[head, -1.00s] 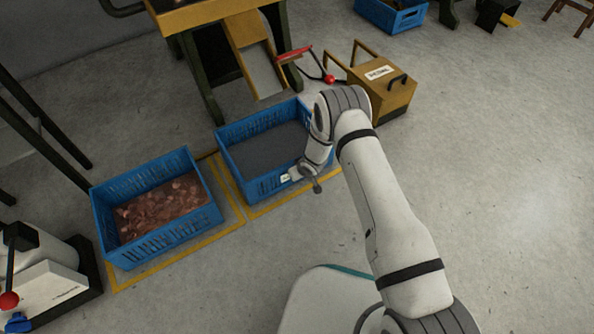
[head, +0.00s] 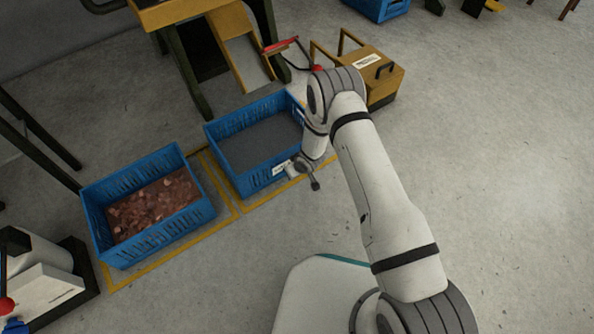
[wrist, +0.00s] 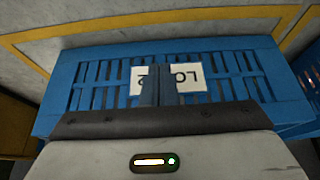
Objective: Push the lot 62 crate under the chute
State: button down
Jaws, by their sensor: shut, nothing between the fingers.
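The lot 62 crate (head: 262,148) is a blue slatted crate holding dark grey material, on the floor in the head view. The chute (head: 246,58) slopes down just behind it. In the wrist view the crate (wrist: 90,60) faces me, its white label (wrist: 190,80) upside down; "LO" and "2" show, the middle hidden by my fingers. My gripper (wrist: 158,88) is shut and empty, in front of the label. In the head view my gripper (head: 294,167) is at the crate's near side, partly hidden by my wrist. I cannot tell whether the fingers touch the crate.
A blue crate of copper pieces (head: 150,208) stands to the left. Yellow lines (head: 226,195) mark the floor around both crates. A yellow box (head: 375,75) stands right of the chute, with a red-handled lever (head: 281,45) between. The floor at right is clear.

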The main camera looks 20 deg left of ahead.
notch_tip(320, 180, up, 12)
jog(key=p, duration=0.8)
